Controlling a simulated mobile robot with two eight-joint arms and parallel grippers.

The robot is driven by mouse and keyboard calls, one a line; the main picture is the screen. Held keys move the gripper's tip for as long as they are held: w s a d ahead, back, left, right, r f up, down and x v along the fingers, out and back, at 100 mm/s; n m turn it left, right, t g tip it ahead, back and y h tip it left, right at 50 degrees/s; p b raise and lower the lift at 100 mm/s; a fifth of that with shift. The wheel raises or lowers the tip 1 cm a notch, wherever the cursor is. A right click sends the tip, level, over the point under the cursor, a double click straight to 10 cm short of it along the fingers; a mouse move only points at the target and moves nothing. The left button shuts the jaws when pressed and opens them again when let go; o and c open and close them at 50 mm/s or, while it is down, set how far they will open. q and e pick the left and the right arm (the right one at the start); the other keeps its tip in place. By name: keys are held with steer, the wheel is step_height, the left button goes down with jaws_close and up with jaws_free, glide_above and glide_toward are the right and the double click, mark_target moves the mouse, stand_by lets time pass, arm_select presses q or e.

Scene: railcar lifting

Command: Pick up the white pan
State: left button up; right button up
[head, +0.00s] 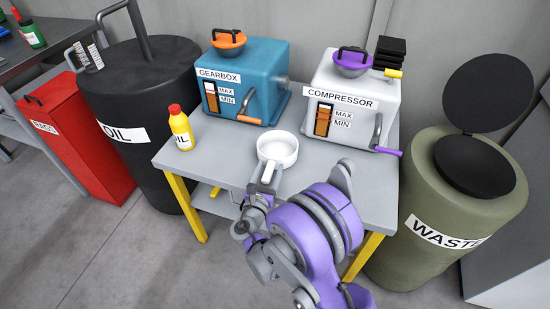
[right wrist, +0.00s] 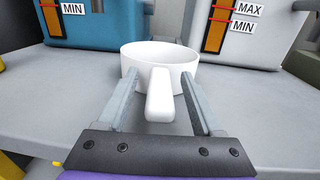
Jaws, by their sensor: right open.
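The white pan (head: 287,142) stands upright on the grey table, in front of the gearbox and compressor. Its handle points toward me. In the right wrist view the pan (right wrist: 158,55) is straight ahead, with its handle (right wrist: 160,95) between the two fingers. My right gripper (head: 265,180) is at the handle. In the right wrist view its fingers (right wrist: 157,92) are apart, one on each side of the handle, with a gap on both sides. My left gripper is not in view.
The grey table (head: 225,170) also holds a yellow oil bottle (head: 181,128), a blue gearbox (head: 247,80) and a white compressor (head: 350,105). A black oil barrel (head: 130,110) is at left, a green waste bin (head: 455,205) at right. A red container (head: 75,140) stands farther left.

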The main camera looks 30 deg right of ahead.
jaws_close()
steer(key=shift+r, duration=0.1)
stand_by(0.5)
